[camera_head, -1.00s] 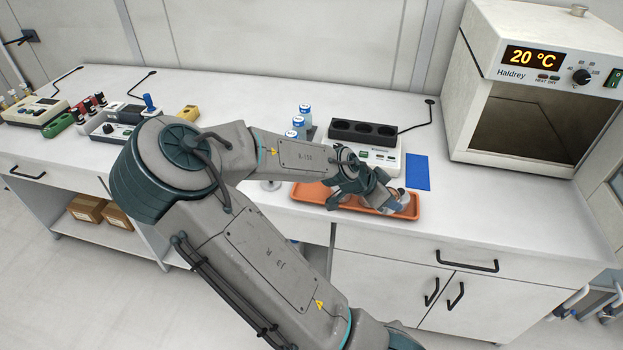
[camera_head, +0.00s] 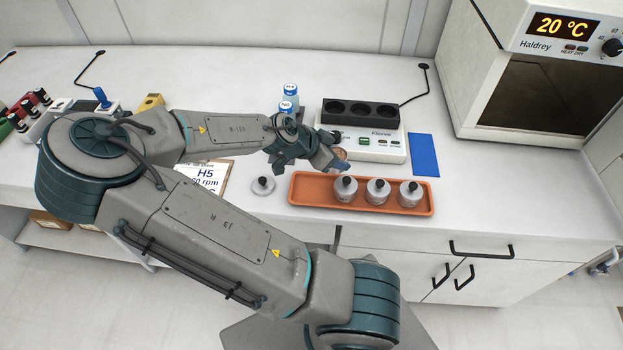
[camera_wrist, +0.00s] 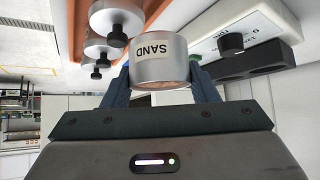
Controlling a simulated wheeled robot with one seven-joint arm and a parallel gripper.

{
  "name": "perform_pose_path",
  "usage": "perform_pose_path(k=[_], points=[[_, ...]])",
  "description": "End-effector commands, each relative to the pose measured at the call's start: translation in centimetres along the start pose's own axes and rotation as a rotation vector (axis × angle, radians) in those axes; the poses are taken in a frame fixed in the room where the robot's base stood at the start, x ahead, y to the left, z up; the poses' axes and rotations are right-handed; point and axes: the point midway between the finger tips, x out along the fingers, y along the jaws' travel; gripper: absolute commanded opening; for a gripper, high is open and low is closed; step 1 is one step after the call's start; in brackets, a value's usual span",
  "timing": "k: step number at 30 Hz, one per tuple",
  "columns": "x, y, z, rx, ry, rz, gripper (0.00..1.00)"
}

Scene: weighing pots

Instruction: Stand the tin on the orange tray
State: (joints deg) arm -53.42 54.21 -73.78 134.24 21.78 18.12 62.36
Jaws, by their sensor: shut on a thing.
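My gripper (camera_wrist: 158,78) is shut on an open grey tin (camera_wrist: 157,60) with a SAND label, which reads upside down in the wrist view. Brown contents show at its mouth. Three grey tins with black-knobbed lids, a left one (camera_head: 345,191), a middle one (camera_head: 377,192) and a right one (camera_head: 409,195), stand on the tray.
A loose lid (camera_head: 263,185) lies left of the tray, near a clipboard (camera_head: 212,175). A blue mat (camera_head: 424,155) and an oven (camera_head: 540,85) are to the right. The tray's left end is bare.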

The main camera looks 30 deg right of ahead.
Motion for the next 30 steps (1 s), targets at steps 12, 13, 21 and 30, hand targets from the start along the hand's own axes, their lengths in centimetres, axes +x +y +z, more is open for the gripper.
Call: perform_pose_path(k=[12, 13, 21, 30], points=[[-1.7, -0.3, 6.9, -0.001, 0.001, -0.002, 0.27], [-1.5, -0.3, 7.1, -0.001, 0.001, -0.001, 0.27], [0.9, -0.3, 9.5, -0.002, 0.001, -0.002, 0.27], [1.1, -0.3, 9.8, -0.002, 0.000, -0.004, 0.27]])
